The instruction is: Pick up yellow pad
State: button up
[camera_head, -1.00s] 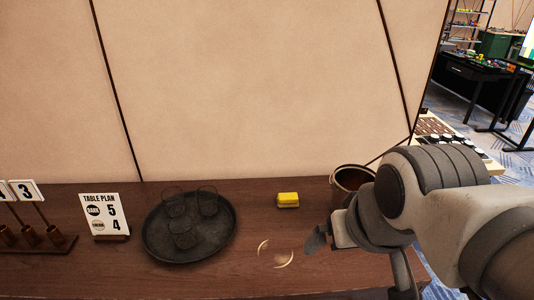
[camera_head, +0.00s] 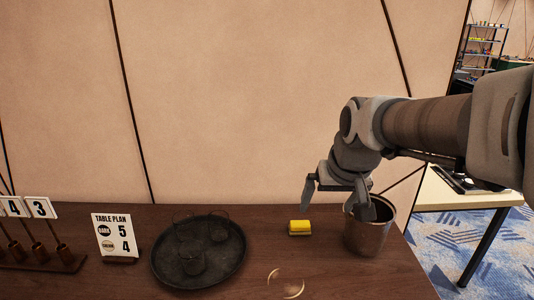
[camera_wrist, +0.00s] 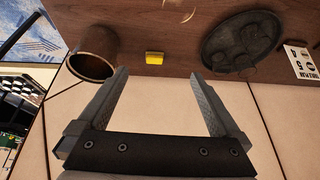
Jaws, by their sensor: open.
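The yellow pad (camera_head: 299,227) lies on the brown table between the dark round tray and the metal bucket. In the wrist view the yellow pad (camera_wrist: 155,58) shows beyond the gap between the fingers, apart from them. My gripper (camera_head: 338,205) is open and empty, its fingers pointing down above the table's back area, with one finger in front of the bucket's rim. In the wrist view my gripper (camera_wrist: 158,90) has its two fingers spread wide.
The bucket (camera_head: 367,235) stands right of the pad. The dark tray (camera_head: 165,271) with several clear glasses is to the left. A Table Plan sign (camera_head: 114,236) and numbered stands (camera_head: 40,208) are farther left. A pale ring-like mark (camera_head: 288,284) is in front. A wall (camera_head: 240,100) rises behind the table.

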jog(key=w+f, duration=0.5)
jog(key=w, duration=0.6)
send_near(300, 223)
jog(key=shift+g+h, duration=0.3)
jog(key=shift+g, duration=0.1)
jog(key=x, duration=0.5)
jog(key=shift+w+a+f+b, duration=0.15)
jog(key=shift+w+a+b, duration=0.1)
jog(key=shift+b, duration=0.1)
jog(key=shift+x, duration=2.35)
jog(key=c, duration=1)
